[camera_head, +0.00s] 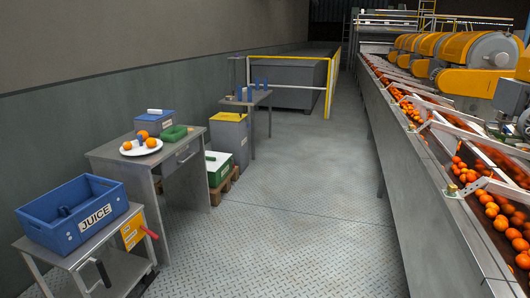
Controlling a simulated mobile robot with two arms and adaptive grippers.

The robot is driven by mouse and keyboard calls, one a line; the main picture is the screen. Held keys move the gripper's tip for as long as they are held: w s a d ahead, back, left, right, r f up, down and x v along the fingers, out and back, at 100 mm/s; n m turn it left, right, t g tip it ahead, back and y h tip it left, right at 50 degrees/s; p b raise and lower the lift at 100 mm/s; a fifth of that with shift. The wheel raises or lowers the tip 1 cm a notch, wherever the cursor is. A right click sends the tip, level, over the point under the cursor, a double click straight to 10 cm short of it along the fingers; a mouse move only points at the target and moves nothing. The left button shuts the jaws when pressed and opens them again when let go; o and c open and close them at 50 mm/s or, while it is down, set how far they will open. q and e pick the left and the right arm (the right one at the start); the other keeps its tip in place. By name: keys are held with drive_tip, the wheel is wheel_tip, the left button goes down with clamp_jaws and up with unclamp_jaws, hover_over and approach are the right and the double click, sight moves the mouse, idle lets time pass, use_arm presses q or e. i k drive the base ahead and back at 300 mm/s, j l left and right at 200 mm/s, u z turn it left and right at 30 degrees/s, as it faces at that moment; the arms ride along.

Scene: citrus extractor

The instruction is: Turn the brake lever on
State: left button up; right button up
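A metal cart (92,252) stands at the lower left. On its right side is a red-tipped lever (149,231) beside a yellow label plate (133,231), whose print is too small to read. A black-handled lever (102,271) sticks out at the cart's front. I cannot tell for sure which of them is the brake lever, or whether it is on or off. Neither of my grippers is in view.
A blue JUICE crate (98,193) sits on the cart. Behind is a grey desk (170,152) with a plate (141,150) of oranges. A conveyor (413,185) of oranges runs along the right. The floor (290,215) between them is clear.

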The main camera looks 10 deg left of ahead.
sight(150, 233)
drive_tip(key=i+l+u, duration=0.15)
drive_tip(key=i+u, duration=0.35)
drive_tip(key=i+l+u, duration=0.3)
drive_tip(key=u, duration=0.15)
drive_tip(key=i+l+u, duration=0.7)
drive_tip(key=l+u, duration=0.25)
drive_tip(key=l, duration=0.15)
